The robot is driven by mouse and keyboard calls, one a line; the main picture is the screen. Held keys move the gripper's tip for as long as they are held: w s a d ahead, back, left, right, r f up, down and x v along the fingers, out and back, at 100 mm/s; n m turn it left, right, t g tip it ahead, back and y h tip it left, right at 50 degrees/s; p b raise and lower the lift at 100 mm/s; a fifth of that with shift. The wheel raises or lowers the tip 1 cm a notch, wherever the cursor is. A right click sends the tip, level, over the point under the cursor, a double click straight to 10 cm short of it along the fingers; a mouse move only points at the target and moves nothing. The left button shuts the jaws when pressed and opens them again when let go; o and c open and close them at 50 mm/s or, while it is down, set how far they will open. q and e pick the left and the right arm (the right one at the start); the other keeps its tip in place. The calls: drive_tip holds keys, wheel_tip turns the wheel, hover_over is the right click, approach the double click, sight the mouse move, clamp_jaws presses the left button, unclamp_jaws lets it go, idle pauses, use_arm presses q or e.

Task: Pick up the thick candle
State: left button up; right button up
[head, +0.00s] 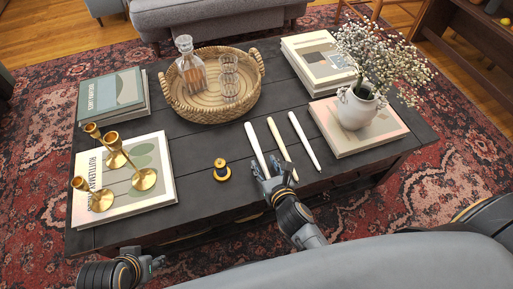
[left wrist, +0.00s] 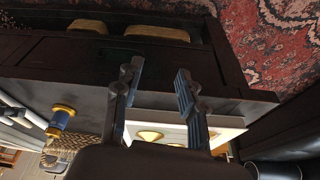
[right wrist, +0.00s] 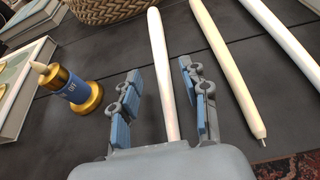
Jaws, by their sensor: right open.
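Three long candles lie side by side on the dark table: a white left candle (head: 255,145), a cream middle candle (head: 279,140) and a white right candle (head: 304,140). Their thickness is hard to rank; the right candle looks broad in the right wrist view (right wrist: 283,40). My right gripper (head: 275,172) is open at the near end of the left candle. In the right wrist view the left candle (right wrist: 162,70) runs between its parted fingers, with the cream candle (right wrist: 225,65) outside to the right. My left gripper (head: 155,263) is open and empty by the table's front left.
A small spool-like object (head: 221,170) with gold ends stands left of the candles. Gold candle holders (head: 144,178) stand on a book (head: 165,192) at left. A wicker tray (head: 178,110) holds a decanter and glasses. A flower vase (head: 357,108) stands on a book at right.

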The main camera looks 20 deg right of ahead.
sight(261, 158)
drive_tip(key=x, duration=0.3)
drive_tip(key=shift+w+f+b, duration=0.15)
drive_tip(key=shift+w+b, duration=0.05)
drive_tip(key=shift+b, duration=0.2)
clamp_jaws()
use_arm(q)
drive_tip(key=shift+v, duration=1.05)
drive_tip(key=shift+a+r, duration=0.1)
